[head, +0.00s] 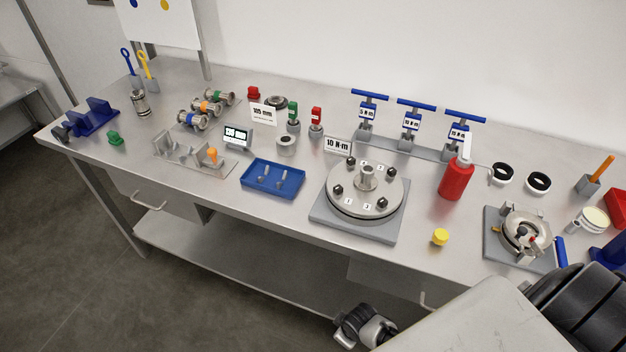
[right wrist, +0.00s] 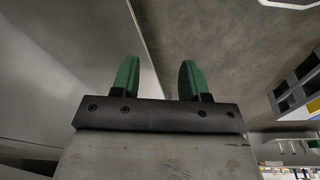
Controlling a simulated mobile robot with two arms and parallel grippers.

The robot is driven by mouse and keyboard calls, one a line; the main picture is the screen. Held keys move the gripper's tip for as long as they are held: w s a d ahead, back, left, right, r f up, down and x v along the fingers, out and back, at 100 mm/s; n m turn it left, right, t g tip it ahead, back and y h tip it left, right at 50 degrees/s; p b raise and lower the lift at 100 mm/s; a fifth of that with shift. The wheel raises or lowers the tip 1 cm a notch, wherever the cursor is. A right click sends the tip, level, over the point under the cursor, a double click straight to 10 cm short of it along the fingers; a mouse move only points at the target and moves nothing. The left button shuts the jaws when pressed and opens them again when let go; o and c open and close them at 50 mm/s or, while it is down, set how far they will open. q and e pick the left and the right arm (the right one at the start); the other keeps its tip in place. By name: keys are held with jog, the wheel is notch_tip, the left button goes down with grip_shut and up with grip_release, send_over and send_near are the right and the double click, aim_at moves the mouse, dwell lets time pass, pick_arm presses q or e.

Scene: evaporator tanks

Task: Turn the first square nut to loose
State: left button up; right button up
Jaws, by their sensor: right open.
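A round metal flange (head: 400,189) with a central hub stands on a grey square base plate (head: 325,222) at the middle of the bench. Several dark square nuts sit around its rim, one at the front left (head: 337,190) and one at the front right (head: 382,204). Small number labels lie beside them; which is first is hard to read. Three blue T-handle tools (head: 367,96) with N·m labels stand in a rack behind. My right gripper (right wrist: 160,78) is open and empty, with green fingers apart, away from the nuts. My left gripper is not in view.
A "10 N·m" sign (head: 338,145) stands behind the flange. A blue tray (head: 256,188) with small metal parts lies left. A red bottle (head: 457,180), yellow cap (head: 440,237) and clamp fixture (head: 497,248) are right. The bench front edge before the flange is clear.

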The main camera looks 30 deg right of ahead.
jog(key=w+a+r+n+y, duration=0.1)
jog(key=w+a+r+n, duration=0.25)
jog(key=w+r, duration=0.8)
notch_tip(320, 180, up, 35)
jog(key=n+g+h+p, duration=0.1)
jog(key=n+g+p, duration=0.1)
jog(key=n, duration=0.9)
send_over(339, 187)
pick_arm(q)
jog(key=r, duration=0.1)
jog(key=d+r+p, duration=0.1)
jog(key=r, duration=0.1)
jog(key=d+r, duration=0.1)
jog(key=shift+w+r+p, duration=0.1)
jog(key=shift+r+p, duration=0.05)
jog(key=shift+p, duration=0.2)
pick_arm(e)
jog(key=shift+n, duration=0.25)
notch_tip(339, 187, down, 10)
jog(key=shift+f, duration=0.2)
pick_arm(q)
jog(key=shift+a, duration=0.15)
pick_arm(e)
grip_shut()
